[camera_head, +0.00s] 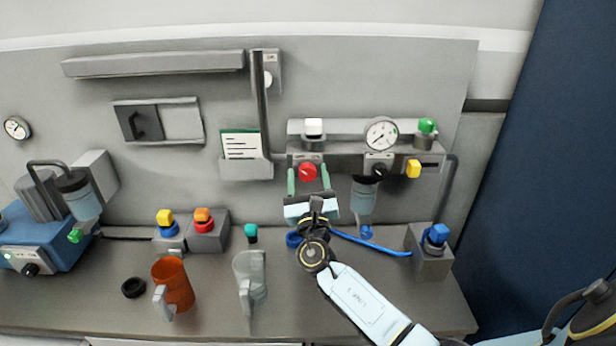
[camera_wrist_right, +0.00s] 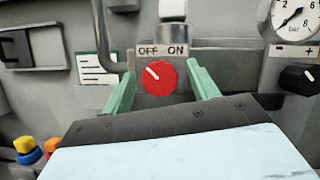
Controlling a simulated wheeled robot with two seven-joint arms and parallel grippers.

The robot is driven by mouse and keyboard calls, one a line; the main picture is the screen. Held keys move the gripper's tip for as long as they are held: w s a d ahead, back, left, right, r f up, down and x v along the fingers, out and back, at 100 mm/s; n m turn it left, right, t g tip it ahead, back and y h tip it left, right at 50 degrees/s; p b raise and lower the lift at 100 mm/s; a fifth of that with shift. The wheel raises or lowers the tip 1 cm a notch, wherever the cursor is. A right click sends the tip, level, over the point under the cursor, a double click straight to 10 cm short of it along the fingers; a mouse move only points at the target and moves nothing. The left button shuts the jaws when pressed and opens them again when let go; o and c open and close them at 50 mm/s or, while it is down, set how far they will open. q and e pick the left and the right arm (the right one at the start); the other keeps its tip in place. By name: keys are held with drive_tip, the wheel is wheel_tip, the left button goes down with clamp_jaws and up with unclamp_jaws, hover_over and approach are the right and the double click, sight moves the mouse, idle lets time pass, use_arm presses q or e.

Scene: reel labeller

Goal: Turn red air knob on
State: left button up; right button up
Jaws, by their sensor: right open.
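The red air knob (camera_head: 307,171) sits on the wall panel, below a white block. In the right wrist view the red knob (camera_wrist_right: 158,78) shows a white pointer line aimed up and left, toward OFF on the OFF/ON label (camera_wrist_right: 163,51) above it. My right gripper (camera_head: 308,182) is in front of the knob. Its green fingers are open, one on each side of the knob, as the right wrist view (camera_wrist_right: 160,88) also shows. I cannot tell whether they touch it. My left gripper is not in view.
A pressure gauge (camera_head: 381,133), a black knob (camera_head: 379,170) and a yellow block (camera_head: 413,169) are right of the red knob. A card holder (camera_head: 246,168) is to its left. A clear jug (camera_head: 250,280) and an orange jug (camera_head: 173,285) stand on the bench below.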

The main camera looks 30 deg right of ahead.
drive_tip(key=shift+c, duration=0.2)
